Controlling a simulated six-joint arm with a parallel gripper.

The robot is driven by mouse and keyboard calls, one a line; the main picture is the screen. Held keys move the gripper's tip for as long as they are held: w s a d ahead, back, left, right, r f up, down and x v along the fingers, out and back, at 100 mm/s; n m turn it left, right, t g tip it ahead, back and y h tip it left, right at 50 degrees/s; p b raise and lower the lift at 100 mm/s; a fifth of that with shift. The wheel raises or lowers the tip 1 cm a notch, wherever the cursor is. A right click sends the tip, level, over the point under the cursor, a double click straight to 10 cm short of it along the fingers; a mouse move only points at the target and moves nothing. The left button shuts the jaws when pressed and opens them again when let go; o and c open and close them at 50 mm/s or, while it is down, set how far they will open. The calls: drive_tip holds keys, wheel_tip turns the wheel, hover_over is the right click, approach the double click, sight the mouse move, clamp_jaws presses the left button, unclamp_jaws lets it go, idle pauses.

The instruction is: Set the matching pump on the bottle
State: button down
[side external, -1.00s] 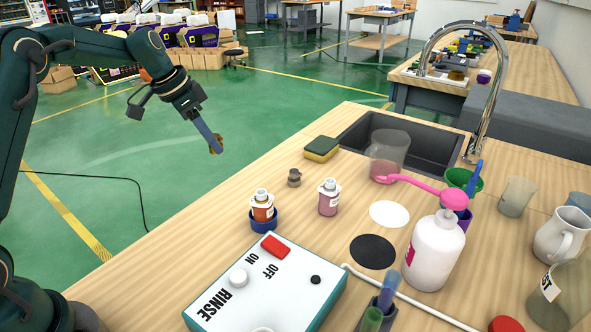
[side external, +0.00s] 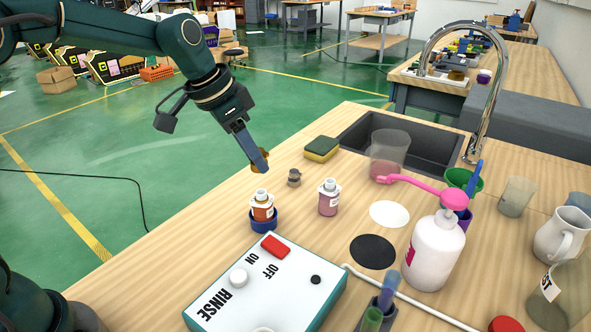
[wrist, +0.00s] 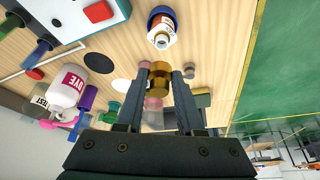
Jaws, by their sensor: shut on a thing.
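My gripper (side external: 261,162) is shut on a gold pump (wrist: 160,84), held in the air; in the side view the finger mostly hides it. Below it, an orange bottle (side external: 262,210) with a white neck stands upright in a blue holder (side external: 264,224). In the wrist view this bottle (wrist: 161,36) shows beyond the pump, apart from it. A pink bottle (side external: 328,203) with a white neck stands to its right. A small grey pump (side external: 293,179) stands on the table behind the two bottles.
A rinse box (side external: 262,290) with a red switch stands in front. A yellow-green sponge (side external: 321,149), a clear beaker (side external: 388,158) and the sink (side external: 425,140) are behind. A white dispenser bottle (side external: 432,255) with a pink pump stands right, beside black and white discs.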

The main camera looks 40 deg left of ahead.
sight(262, 192)
drive_tip(key=shift+f, duration=2.25)
drive_tip(key=shift+f, duration=0.75)
idle(0.8)
unclamp_jaws()
idle(0.4)
drive_tip(key=shift+r, duration=0.1)
drive_tip(key=shift+r, duration=3.7)
